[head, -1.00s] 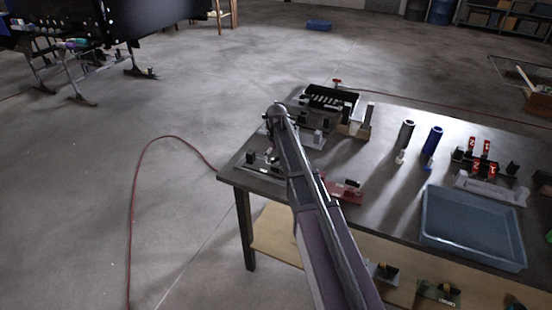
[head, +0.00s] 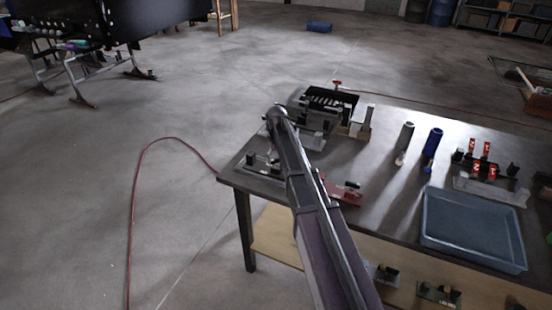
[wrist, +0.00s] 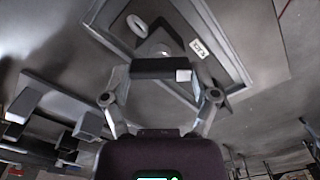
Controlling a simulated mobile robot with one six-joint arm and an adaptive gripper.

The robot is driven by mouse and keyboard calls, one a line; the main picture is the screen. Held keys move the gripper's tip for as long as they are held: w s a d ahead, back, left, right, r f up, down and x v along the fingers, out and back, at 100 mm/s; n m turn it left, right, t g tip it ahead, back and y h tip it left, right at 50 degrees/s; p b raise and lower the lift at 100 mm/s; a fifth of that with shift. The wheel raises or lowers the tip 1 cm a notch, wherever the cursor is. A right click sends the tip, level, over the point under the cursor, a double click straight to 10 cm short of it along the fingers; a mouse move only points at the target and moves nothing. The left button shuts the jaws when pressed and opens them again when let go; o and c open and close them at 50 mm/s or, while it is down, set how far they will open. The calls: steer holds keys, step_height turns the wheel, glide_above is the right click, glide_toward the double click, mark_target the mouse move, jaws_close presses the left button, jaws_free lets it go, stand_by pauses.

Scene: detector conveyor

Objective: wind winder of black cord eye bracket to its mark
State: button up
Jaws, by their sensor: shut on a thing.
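The wrist view shows a dark plate of the bracket (wrist: 228,62) with a white label (wrist: 198,48) and a pale ring-shaped part (wrist: 137,25). A black bar with a white square on it, which looks like the winder (wrist: 155,68), lies across between my fingertips. My gripper (wrist: 160,72) is shut on this bar, one finger at each end. In the head view the bracket (head: 258,164) sits at the table's near left corner, partly hidden by my arm. No cord can be made out, and the mark cannot be told for sure.
Grey blocks (wrist: 62,105) stand left of my gripper in the wrist view. In the head view, a black slotted box (head: 330,98), a red-based fixture (head: 345,192), cylinders (head: 432,142) and a blue tray (head: 470,228) share the table.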

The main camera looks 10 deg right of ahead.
steer(key=shift+m, duration=0.9)
steer(key=o, duration=1)
steer(key=shift+s, duration=0.1)
steer(key=s+m, duration=0.1)
steer(key=s, duration=2.8)
steer(key=shift+a, duration=0.15)
